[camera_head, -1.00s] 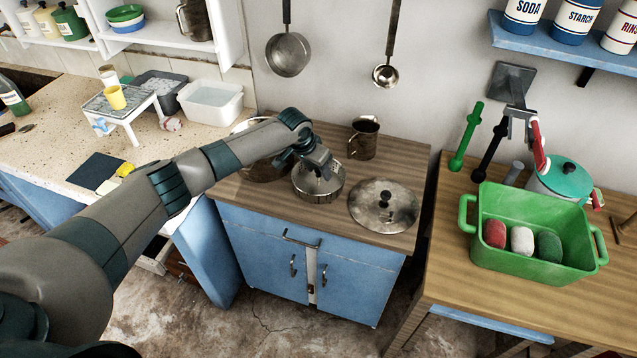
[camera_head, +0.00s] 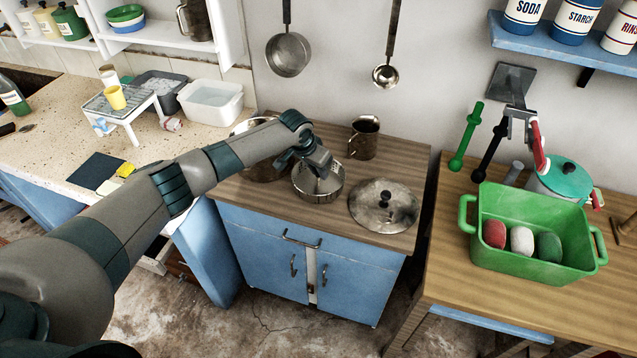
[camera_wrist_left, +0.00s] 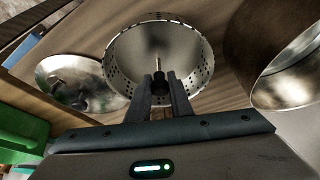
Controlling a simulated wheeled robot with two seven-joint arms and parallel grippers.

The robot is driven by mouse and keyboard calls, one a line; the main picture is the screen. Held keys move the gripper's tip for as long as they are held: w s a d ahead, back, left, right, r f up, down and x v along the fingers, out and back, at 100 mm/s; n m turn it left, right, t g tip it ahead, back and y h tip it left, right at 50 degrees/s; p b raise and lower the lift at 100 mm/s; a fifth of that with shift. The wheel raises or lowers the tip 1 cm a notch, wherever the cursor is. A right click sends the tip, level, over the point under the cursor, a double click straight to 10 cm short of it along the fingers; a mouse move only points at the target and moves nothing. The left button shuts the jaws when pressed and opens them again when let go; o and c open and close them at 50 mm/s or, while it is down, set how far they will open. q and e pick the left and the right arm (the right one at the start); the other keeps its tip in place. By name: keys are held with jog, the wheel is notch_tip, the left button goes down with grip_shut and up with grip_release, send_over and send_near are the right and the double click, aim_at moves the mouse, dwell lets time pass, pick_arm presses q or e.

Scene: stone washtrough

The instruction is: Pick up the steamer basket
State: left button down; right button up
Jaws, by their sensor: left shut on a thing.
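The steamer basket (camera_head: 319,187) is a round metal basket with a perforated wall and a central post. It is on or just over the wooden top of the blue cabinet, between a large pot and a lid. In the left wrist view the basket (camera_wrist_left: 204,62) shows from above, with its post (camera_wrist_left: 158,62) rising between my fingers. My left gripper (camera_head: 322,164) is over the middle of the basket; in the left wrist view the gripper (camera_wrist_left: 159,82) is shut on the post. I cannot tell whether the basket touches the cabinet top. My right gripper is not in view.
A large metal pot (camera_head: 262,172) stands close left of the basket, partly behind my arm. A metal lid (camera_head: 384,205) lies to the right. A metal mug (camera_head: 364,138) stands behind. A green tub (camera_head: 530,258) is on the right-hand table. The cabinet top's front strip is clear.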

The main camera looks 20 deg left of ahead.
pick_arm(q)
jog(key=shift+r+b, duration=0.35)
jog(key=shift+r, duration=0.15)
jog(key=r+b, duration=0.1)
jog(key=d+r, duration=0.1)
jog(key=r, duration=0.1)
jog(key=shift+r+b, duration=0.15)
jog(key=shift+b, duration=0.25)
jog(key=s+d+r+b, duration=0.2)
jog(key=d+r+b, duration=0.2)
jog(key=d, duration=0.6)
jog(key=shift+d+r, duration=0.3)
jog(key=shift+r, duration=1.1)
jog(key=shift+a, duration=0.1)
jog(key=s+a+r+n, duration=0.1)
jog(key=s+a, duration=0.2)
jog(key=s, duration=0.4)
jog(key=s+a+r+n+y+b, duration=0.1)
jog(key=s+a+r, duration=0.1)
jog(key=s, duration=0.4)
jog(key=s+a+r+n+b, duration=0.1)
jog(key=s+a+r+n, duration=0.1)
jog(key=s+a, duration=0.2)
jog(key=s, duration=0.3)
jog(key=shift+s+a+y, duration=0.2)
jog(key=shift+s+y, duration=0.1)
